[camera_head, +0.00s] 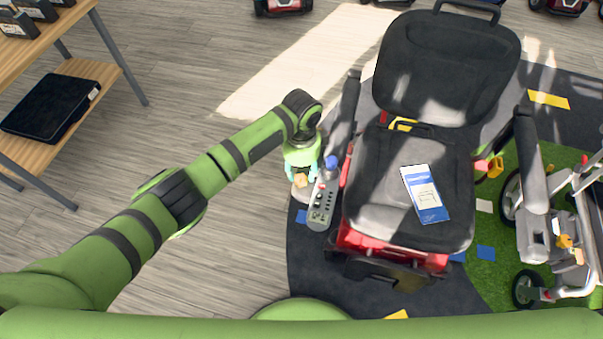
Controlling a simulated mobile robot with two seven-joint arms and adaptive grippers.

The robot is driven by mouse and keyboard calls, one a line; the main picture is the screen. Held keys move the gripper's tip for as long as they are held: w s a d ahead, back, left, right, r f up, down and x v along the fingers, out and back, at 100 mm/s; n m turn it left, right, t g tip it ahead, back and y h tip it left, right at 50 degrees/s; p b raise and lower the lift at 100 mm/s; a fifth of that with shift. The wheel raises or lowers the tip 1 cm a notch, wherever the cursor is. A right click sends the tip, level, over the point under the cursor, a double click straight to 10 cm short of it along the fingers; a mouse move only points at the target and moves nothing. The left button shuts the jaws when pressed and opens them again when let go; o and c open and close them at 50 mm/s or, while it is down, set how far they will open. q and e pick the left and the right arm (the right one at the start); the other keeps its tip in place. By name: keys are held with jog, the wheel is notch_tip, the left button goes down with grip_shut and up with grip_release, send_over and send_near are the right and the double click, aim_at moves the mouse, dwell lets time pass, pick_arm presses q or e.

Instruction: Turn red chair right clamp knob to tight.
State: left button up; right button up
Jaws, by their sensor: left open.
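The red chair (385,205) has a black seat and back, a red base, and faces me. Its control panel (321,208) with a blue-topped joystick (331,162) is on the picture's left side. My left gripper (302,176) points down beside that panel, open, with its pale blue fingertips on either side of a small tan knob (300,181). I cannot tell if the fingertips touch the knob or which way it is turned. A yellow knob (495,167) shows on the chair's other side. My right gripper is not in view.
A blue and white card (425,193) lies on the seat. Another chair's grey frame (560,235) stands close at the right. A wooden shelf (60,85) with a black case (55,107) stands at the far left. The wood floor between is clear.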

aim_at(301, 178)
pick_arm(q)
notch_tip(301, 178, up, 9)
jog(key=shift+f, duration=0.15)
dwell(0.5)
